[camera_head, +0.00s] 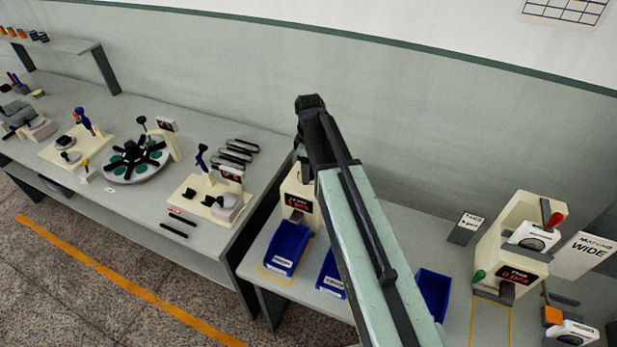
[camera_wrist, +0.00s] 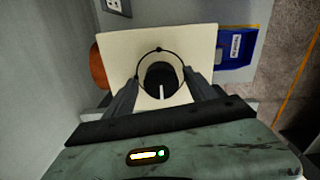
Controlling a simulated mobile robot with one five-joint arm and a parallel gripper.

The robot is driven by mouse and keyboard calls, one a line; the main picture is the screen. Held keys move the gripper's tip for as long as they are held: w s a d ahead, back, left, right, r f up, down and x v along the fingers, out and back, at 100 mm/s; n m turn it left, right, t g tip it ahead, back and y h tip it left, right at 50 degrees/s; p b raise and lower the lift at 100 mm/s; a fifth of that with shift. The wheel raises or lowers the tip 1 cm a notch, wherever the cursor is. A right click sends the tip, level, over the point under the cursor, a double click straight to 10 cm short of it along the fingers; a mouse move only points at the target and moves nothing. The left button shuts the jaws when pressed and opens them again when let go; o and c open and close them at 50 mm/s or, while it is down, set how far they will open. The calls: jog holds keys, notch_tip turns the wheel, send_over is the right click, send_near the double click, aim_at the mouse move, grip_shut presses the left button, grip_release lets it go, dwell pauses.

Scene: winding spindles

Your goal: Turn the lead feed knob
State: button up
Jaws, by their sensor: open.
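A black round knob (camera_wrist: 161,79) with a white pointer line is on a cream panel (camera_wrist: 200,45) in the wrist view. A thin dark ring with small dots curves around it. I take it to be the lead feed knob; no label on it is readable. My gripper (camera_wrist: 164,84) is open, with one dark finger on each side of the knob. I cannot tell whether either finger touches it. In the head view, my arm partly covers the cream machine (camera_head: 299,187), which has a dark display with red figures, and the knob is hidden.
An orange round part (camera_wrist: 98,66) is at the panel's left side. A blue bin (camera_wrist: 237,46) is to its right. In the head view, blue bins (camera_head: 287,247) stand before the machine, and another cream machine (camera_head: 519,235) stands to the right. The wall is close behind.

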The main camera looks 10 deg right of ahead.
jog(key=shift+f, duration=0.1)
jog(key=c, duration=1.4)
jog(key=shift+m, duration=0.3)
